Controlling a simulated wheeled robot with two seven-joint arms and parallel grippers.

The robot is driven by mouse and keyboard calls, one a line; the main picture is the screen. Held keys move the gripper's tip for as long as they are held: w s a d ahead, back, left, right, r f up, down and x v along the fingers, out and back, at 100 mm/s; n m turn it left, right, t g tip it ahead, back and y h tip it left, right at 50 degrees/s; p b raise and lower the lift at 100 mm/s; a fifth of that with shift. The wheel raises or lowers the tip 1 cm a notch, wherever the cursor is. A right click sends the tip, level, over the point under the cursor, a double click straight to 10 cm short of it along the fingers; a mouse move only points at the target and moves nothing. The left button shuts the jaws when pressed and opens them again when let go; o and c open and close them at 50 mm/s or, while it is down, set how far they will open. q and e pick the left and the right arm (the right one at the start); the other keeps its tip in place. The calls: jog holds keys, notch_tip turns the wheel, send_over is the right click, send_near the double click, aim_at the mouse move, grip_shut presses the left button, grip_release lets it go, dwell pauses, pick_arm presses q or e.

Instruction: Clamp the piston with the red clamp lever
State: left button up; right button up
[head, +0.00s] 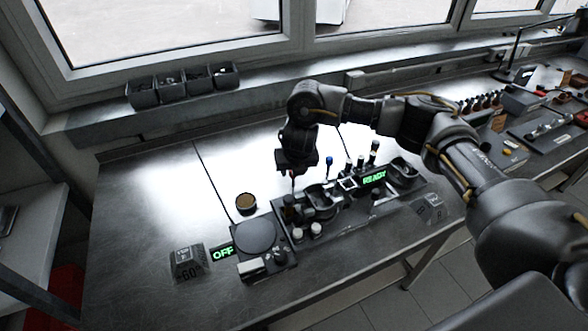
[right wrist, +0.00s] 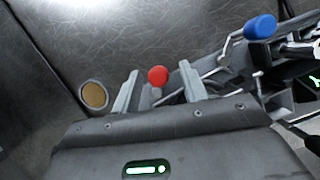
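The red clamp lever's round red knob (right wrist: 158,75) shows in the right wrist view, on a thin stem between the two grey fingers of my right gripper (right wrist: 155,82). The fingers are apart, with gaps on both sides of the knob. In the head view my right gripper (head: 294,172) points down over the left end of the dark fixture (head: 345,207) and hides most of the lever. A lever with a blue knob (head: 329,160) stands to the right; its knob also shows in the right wrist view (right wrist: 260,26). I cannot make out the piston clearly. My left gripper is not in view.
A dark round plate unit (head: 255,234) with a green OFF display (head: 222,252) stands left of the fixture. A brown-topped round part (head: 246,201) lies behind it. A green READY display (head: 374,179) is on the fixture. The bench (head: 140,205) is clear at left.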

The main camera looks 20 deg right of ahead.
jog(key=v, duration=1)
jog(key=shift+r, duration=0.35)
jog(key=shift+s, duration=0.15)
